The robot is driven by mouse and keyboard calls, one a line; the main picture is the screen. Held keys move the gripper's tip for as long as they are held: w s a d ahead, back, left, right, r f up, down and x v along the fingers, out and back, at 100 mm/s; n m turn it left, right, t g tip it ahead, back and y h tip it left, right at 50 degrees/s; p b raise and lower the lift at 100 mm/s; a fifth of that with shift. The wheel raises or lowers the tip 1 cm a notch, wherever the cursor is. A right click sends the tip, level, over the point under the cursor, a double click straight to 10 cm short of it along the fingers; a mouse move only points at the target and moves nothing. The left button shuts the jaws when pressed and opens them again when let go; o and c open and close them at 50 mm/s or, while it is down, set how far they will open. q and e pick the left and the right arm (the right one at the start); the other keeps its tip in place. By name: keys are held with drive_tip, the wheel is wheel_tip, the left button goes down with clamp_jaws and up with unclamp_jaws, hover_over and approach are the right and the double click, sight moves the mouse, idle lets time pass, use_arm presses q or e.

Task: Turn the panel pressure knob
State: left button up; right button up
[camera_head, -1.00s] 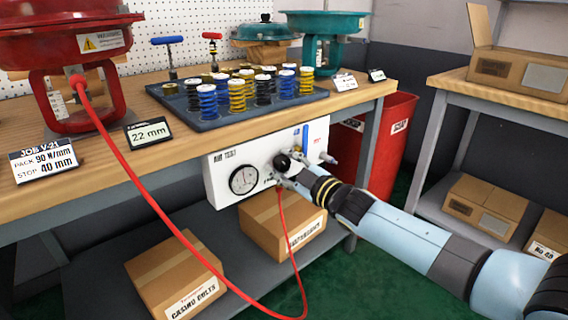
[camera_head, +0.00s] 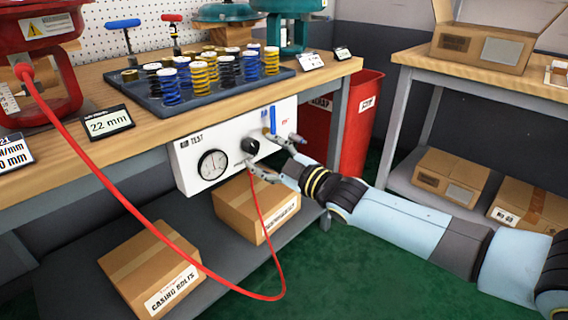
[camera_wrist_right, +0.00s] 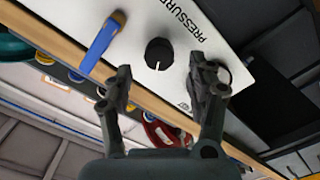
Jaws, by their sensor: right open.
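The black pressure knob (camera_head: 250,146) sits on the front of the white air test panel (camera_head: 190,150), right of the round gauge (camera_head: 212,164). In the right wrist view the knob (camera_wrist_right: 160,53) shows a white mark pointing down in the picture, and "PRESSURE" lettering is beside it. My right gripper (camera_head: 267,152) is in front of the panel, open and empty. In the wrist view its fingertips (camera_wrist_right: 160,75) are spread to either side below the knob, with a gap to it. My left gripper is not in view.
A blue lever (camera_head: 272,119) is on the panel near the knob. A red hose (camera_head: 262,215) hangs below the panel. The workbench edge (camera_head: 110,142) overhangs above. Cardboard boxes (camera_head: 150,270) lie on the lower shelf. A red bin (camera_head: 362,125) stands to the right.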

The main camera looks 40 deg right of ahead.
drive_tip(key=s, duration=0.7)
drive_tip(key=shift+s+d, duration=0.2)
drive_tip(key=shift+d, duration=0.1)
drive_tip(key=s+a+f+m+g+h+p, duration=0.1)
drive_tip(key=s+f+m+g+p, duration=0.3)
drive_tip(key=s+f, duration=0.75)
drive_tip(key=s+a+f+m+g+h, duration=0.1)
drive_tip(key=s+f+g, duration=0.55)
drive_tip(key=f, duration=0.85)
drive_tip(key=s+a+f+m+g, duration=0.1)
drive_tip(key=s+f+g, duration=0.1)
drive_tip(key=s, duration=0.7)
drive_tip(key=s+a+f+m+g, duration=0.1)
drive_tip(key=s+f, duration=0.4)
drive_tip(key=s, duration=0.5)
drive_tip(key=s+a+f+m+g+p, duration=0.1)
drive_tip(key=s+f+g, duration=0.3)
drive_tip(key=s, duration=0.6)
drive_tip(key=shift+a+m, duration=0.45)
drive_tip(key=shift+m, duration=0.25)
